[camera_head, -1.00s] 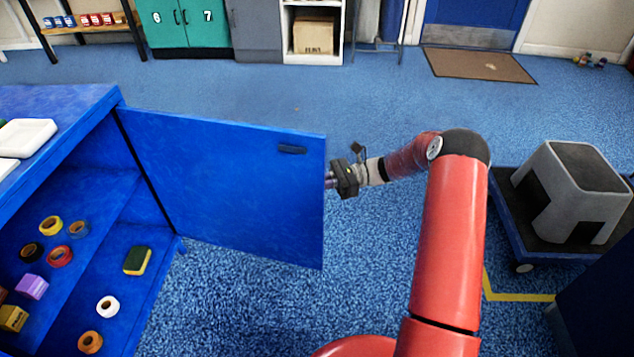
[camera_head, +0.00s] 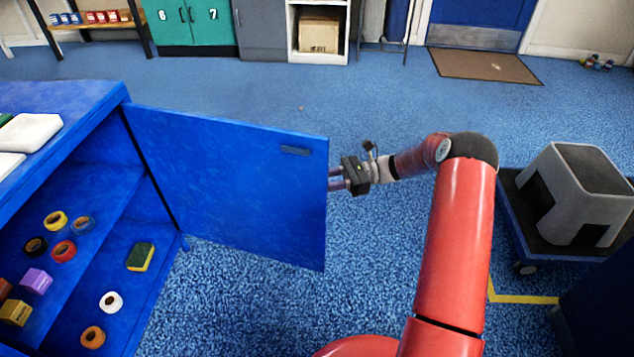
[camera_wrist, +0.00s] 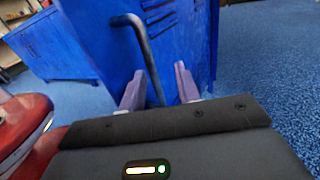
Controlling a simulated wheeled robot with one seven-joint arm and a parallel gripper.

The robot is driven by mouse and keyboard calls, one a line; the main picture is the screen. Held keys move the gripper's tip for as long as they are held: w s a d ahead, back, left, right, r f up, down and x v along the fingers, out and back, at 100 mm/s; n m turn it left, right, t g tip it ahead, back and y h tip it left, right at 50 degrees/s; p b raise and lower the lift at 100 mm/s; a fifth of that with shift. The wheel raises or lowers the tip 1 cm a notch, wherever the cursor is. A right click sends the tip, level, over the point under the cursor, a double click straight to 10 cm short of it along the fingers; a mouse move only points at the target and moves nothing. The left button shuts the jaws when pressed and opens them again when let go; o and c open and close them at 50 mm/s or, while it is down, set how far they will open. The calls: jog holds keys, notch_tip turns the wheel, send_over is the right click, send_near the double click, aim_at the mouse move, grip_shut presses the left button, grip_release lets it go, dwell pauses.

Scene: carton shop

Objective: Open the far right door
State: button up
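The blue door (camera_head: 235,195) stands swung wide open from the right end of the blue cabinet (camera_head: 75,97). Its inner face shows in the head view, with a dark strip (camera_head: 296,151) near the top of its free edge. My gripper (camera_head: 332,179) is at that free edge, its fingertips partly hidden by the door or just touching it. In the wrist view, the two purple fingers of my gripper (camera_wrist: 160,72) are apart. A grey bar handle (camera_wrist: 143,45) on the door's louvred outer face (camera_wrist: 188,35) runs down behind and between them. Contact with the handle cannot be told.
Rolls of tape, a sponge (camera_head: 140,257) and small boxes lie on the cabinet's shelves. A grey step stool (camera_head: 575,195) sits on a blue trolley (camera_head: 520,235) at the right. A brown mat (camera_head: 485,66) lies at the back. The floor beyond the door is clear.

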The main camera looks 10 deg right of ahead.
jog(key=d, duration=0.5)
jog(key=shift+w, duration=0.35)
